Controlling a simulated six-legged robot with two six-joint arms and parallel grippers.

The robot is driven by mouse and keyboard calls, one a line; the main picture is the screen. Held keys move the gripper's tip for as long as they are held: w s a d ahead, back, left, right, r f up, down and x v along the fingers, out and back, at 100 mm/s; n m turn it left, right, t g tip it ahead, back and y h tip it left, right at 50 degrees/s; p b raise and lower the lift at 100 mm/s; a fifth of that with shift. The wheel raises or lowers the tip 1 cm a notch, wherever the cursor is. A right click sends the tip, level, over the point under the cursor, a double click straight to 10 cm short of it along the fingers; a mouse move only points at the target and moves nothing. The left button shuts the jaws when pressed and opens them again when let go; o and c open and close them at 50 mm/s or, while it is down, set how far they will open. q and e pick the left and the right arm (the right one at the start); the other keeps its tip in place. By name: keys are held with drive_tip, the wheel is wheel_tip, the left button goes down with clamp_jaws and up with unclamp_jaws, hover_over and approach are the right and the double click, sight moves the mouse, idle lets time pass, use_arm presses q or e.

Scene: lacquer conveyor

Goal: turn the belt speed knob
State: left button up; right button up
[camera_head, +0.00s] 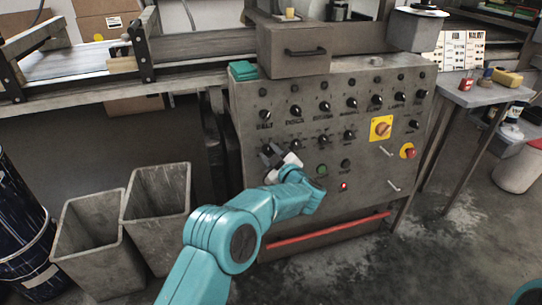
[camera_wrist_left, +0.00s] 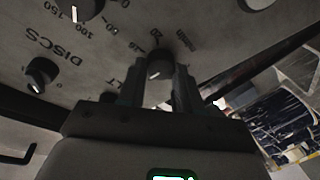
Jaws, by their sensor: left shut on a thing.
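The grey control panel (camera_head: 350,160) carries rows of black knobs. The "BELT" label (camera_head: 265,126) is at its upper left, with one knob (camera_head: 265,115) above it. My left gripper (camera_head: 275,155) is at the left end of the second row, below that label. In the left wrist view, it is shut on a dark round knob (camera_wrist_left: 160,64), one finger on each side. Dial numbers show around this knob, and the letters "LT" show beside the fingers. The gripper partly hides the knob in the head view. My right gripper is not in view.
The "DISCS" knob (camera_head: 295,113) is close by on the right; it also shows in the left wrist view (camera_wrist_left: 41,75). A yellow-backed knob (camera_head: 381,128) is farther right. Two grey bins (camera_head: 90,240) stand left of the panel. A red bar (camera_head: 325,231) runs low across it.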

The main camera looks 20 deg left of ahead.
use_arm(q)
drive_tip(key=n+g, duration=0.1)
drive_tip(key=n, duration=0.7)
drive_tip(key=shift+n+g+h+b, duration=0.3)
drive_tip(key=shift+h, duration=0.1)
drive_tip(key=n, duration=0.3)
drive_tip(key=shift+a+h+b, duration=0.1)
drive_tip(key=shift+h+b, duration=0.2)
drive_tip(key=shift+n+b, duration=0.4)
drive_tip(key=shift+n, duration=1.1)
drive_tip(key=shift+r+h, duration=0.1)
drive_tip(key=shift+h, duration=0.3)
drive_tip(key=o, duration=1)
drive_tip(key=shift+s+r, duration=0.1)
